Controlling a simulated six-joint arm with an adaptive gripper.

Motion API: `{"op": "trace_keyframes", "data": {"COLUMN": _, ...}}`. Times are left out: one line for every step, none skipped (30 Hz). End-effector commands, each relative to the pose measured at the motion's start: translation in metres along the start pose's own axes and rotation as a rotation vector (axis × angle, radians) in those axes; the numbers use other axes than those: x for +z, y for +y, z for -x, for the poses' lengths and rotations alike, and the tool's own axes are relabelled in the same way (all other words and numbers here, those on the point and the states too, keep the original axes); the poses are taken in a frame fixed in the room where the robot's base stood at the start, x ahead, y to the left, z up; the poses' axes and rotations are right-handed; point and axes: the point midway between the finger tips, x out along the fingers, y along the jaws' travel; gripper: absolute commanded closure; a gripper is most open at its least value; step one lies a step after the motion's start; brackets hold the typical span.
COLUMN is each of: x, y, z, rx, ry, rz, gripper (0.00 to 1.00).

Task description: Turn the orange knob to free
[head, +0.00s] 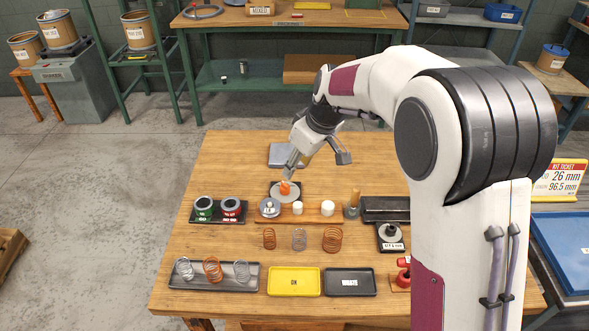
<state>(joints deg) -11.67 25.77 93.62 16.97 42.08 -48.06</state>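The orange knob (285,188) sits on a round grey dial plate (285,197) near the middle of the bench. The dial's markings are too small to read, so I cannot tell which setting the knob points to. My gripper (317,161) hangs just above and to the right of the knob, with its two fingers spread apart. The left finger's tip shows close above the knob; I cannot tell whether it touches. Nothing shows between the fingers as held.
A wooden rack (313,216) with white pieces lies in front of the dial. Two labelled spools (204,206) stand left. Several coil springs, a yellow tray (293,281) and dark trays (350,282) fill the front. The bench's left rear (232,155) is clear.

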Motion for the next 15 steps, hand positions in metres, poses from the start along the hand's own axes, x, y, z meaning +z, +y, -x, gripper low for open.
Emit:
{"op": "trace_keyframes", "data": {"x": 0.000, "y": 0.000, "z": -0.003, "rx": -0.001, "ry": -0.001, "rz": -0.015, "gripper": 0.63}}
{"op": "trace_keyframes", "data": {"x": 0.000, "y": 0.000, "z": -0.006, "rx": 0.000, "ry": -0.001, "rz": -0.029, "gripper": 0.63}}
{"op": "trace_keyframes", "data": {"x": -0.001, "y": 0.000, "z": -0.009, "rx": 0.000, "ry": -0.001, "rz": -0.050, "gripper": 0.63}}
{"op": "trace_keyframes", "data": {"x": -0.001, "y": 0.000, "z": -0.012, "rx": 0.001, "ry": -0.001, "rz": -0.070, "gripper": 0.63}}
{"op": "trace_keyframes", "data": {"x": -0.001, "y": 0.000, "z": -0.015, "rx": 0.001, "ry": -0.002, "rz": -0.089, "gripper": 0.63}}
{"op": "trace_keyframes", "data": {"x": -0.001, "y": 0.000, "z": -0.019, "rx": 0.002, "ry": -0.002, "rz": -0.117, "gripper": 0.63}}
{"op": "trace_keyframes", "data": {"x": -0.002, "y": 0.000, "z": -0.022, "rx": 0.002, "ry": -0.002, "rz": -0.139, "gripper": 0.63}}
{"op": "trace_keyframes", "data": {"x": -0.002, "y": 0.000, "z": -0.026, "rx": 0.003, "ry": -0.002, "rz": -0.160, "gripper": 0.63}}
{"op": "trace_keyframes", "data": {"x": -0.002, "y": 0.000, "z": -0.030, "rx": 0.004, "ry": -0.002, "rz": -0.187, "gripper": 0.63}}
{"op": "trace_keyframes", "data": {"x": -0.003, "y": 0.000, "z": -0.033, "rx": 0.005, "ry": -0.002, "rz": -0.205, "gripper": 0.63}}
{"op": "trace_keyframes", "data": {"x": -0.003, "y": 0.000, "z": -0.035, "rx": 0.005, "ry": -0.001, "rz": -0.222, "gripper": 0.63}}
{"op": "trace_keyframes", "data": {"x": -0.003, "y": 0.000, "z": -0.037, "rx": 0.006, "ry": -0.001, "rz": -0.240, "gripper": 0.63}}
{"op": "trace_keyframes", "data": {"x": -0.003, "y": 0.000, "z": -0.039, "rx": 0.006, "ry": -0.001, "rz": -0.252, "gripper": 0.63}}
{"op": "trace_keyframes", "data": {"x": -0.004, "y": 0.000, "z": -0.040, "rx": 0.007, "ry": 0.000, "rz": -0.260, "gripper": 0.63}}
{"op": "trace_keyframes", "data": {"x": -0.004, "y": 0.001, "z": -0.041, "rx": 0.007, "ry": 0.000, "rz": -0.269, "gripper": 0.63}}
